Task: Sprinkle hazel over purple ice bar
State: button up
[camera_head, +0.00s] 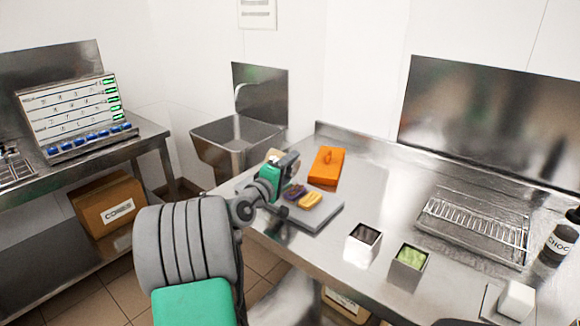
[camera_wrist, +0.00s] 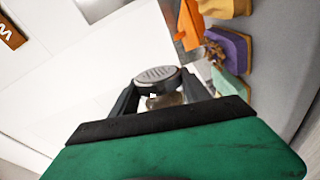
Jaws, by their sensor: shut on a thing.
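My gripper (camera_head: 284,166) is shut on a shaker (camera_wrist: 157,76) with a grey perforated lid, which appears tilted between the fingers in the wrist view. In the head view only a pale bit of the shaker (camera_head: 272,155) shows behind the gripper. The purple ice bar (camera_wrist: 234,50) lies beside the gripper in the wrist view, with brown bits on its top. It is partly hidden by my gripper in the head view (camera_head: 292,190). A yellow bar (camera_head: 311,200) and a green bar (camera_wrist: 228,83) lie on either side of it. The bars rest on a grey tray (camera_head: 318,217).
An orange block-like item (camera_head: 327,164) lies behind the tray. Two small square tubs, one dark (camera_head: 362,244) and one green (camera_head: 409,260), stand to the right. A wire rack (camera_head: 476,226) and a CHOC bottle (camera_head: 558,245) are farther right. A sink (camera_head: 237,138) is behind.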

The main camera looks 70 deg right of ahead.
jog(key=shift+r+n+p, duration=0.4)
jog(key=shift+r+p, duration=0.05)
jog(key=shift+p, duration=0.35)
jog(key=r+n+p, duration=0.1)
jog(key=p, duration=0.1)
jog(key=n+p, duration=0.2)
jog(key=p, duration=0.1)
jog(key=shift+r, duration=0.4)
jog(key=shift+n, duration=0.4)
jog(key=shift+p, duration=0.3)
jog(key=r+n+p, duration=0.1)
jog(key=n+p, duration=0.1)
jog(key=p, duration=0.1)
jog(key=shift+r, duration=0.25)
jog(key=shift+r+n+p, duration=0.75)
jog(key=shift+n+p, duration=0.45)
jog(key=shift+p, duration=0.9)
